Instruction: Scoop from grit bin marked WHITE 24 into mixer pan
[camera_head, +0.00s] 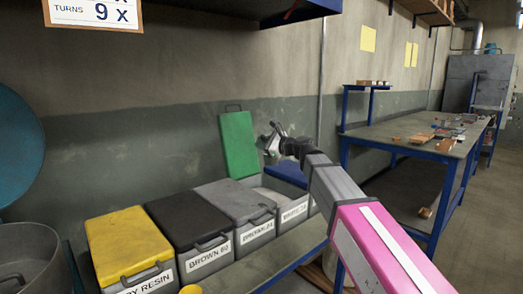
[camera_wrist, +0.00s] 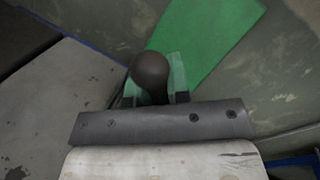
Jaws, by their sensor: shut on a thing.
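The bin labelled WHITE (camera_head: 295,213), number hard to read, stands at the right end of the bin row. It looks open with pale grit inside, partly hidden behind my arm. A green lid (camera_head: 238,145) leans on the wall behind; it also shows in the wrist view (camera_wrist: 215,35). My gripper (camera_head: 272,142) is raised above the bins' right end. It is shut on the scoop, which shows in the wrist view as a dark round knob, a riveted grey band and a pale metal body (camera_wrist: 165,163). The scoop's contents cannot be seen. The grey mixer pan (camera_head: 35,255) is at the lower left, cut by the frame.
Closed bins with a yellow lid (camera_head: 125,240), a black lid (camera_head: 187,218) and a grey lid (camera_head: 235,200) stand between pan and WHITE bin. A blue-framed workbench (camera_head: 425,145) with small parts stands at right. A shelf overhangs above. A round blue thing (camera_head: 15,145) is at far left.

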